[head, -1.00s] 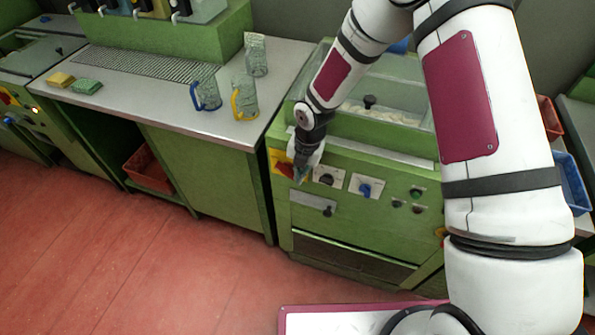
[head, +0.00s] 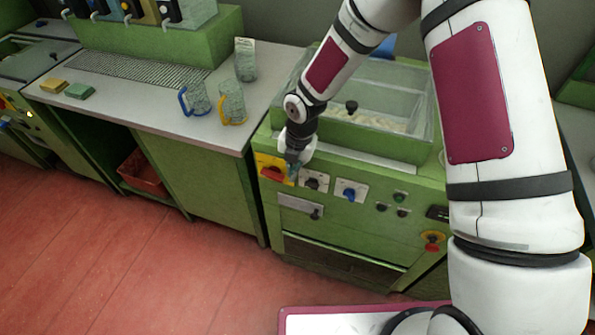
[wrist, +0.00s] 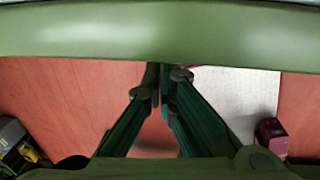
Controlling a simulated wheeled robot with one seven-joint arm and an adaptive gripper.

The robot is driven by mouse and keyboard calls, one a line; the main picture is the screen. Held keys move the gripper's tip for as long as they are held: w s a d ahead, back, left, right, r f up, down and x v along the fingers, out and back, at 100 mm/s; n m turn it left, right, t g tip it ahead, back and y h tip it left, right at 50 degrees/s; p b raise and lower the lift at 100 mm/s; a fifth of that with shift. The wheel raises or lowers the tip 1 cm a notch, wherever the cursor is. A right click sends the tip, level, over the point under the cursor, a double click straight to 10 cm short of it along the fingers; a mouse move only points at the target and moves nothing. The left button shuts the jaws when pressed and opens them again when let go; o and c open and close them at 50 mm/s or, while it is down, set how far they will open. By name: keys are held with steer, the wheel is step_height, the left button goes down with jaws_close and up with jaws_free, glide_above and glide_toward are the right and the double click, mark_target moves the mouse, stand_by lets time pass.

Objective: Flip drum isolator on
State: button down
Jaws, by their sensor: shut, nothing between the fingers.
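The red rotary handle (head: 271,173) on a yellow plate (head: 263,160), which looks like the drum isolator, is at the left end of the green machine's front panel in the head view. Its handle looks roughly level; its exact angle is hard to read. My gripper (head: 292,173) is shut and empty, just right of the red handle and close to the panel. Whether it touches the handle I cannot tell. In the wrist view the fingertips (wrist: 164,75) are together below a green machine edge (wrist: 160,35); the handle is not visible there.
Right of the handle are a black knob (head: 313,182) and a blue knob (head: 349,194). A second red-and-yellow control (head: 433,240) sits further right. A counter (head: 185,122) with glass mugs (head: 232,102) stands left. Red floor (head: 130,270) is open in front.

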steer(key=s+d+r, duration=0.1)
steer(key=d+r, duration=0.4)
steer(key=r, duration=0.3)
steer(key=shift+s+r+b, duration=0.2)
steer(key=shift+s+b, duration=0.15)
steer(key=shift+s, duration=0.05)
step_height(320, 180, up, 3)
steer(key=h+b, duration=0.2)
steer(key=b, duration=0.5)
glide_above(280, 179)
steer(key=shift+g, duration=0.3)
steer(key=shift+s, duration=0.1)
step_height(280, 179, down, 14)
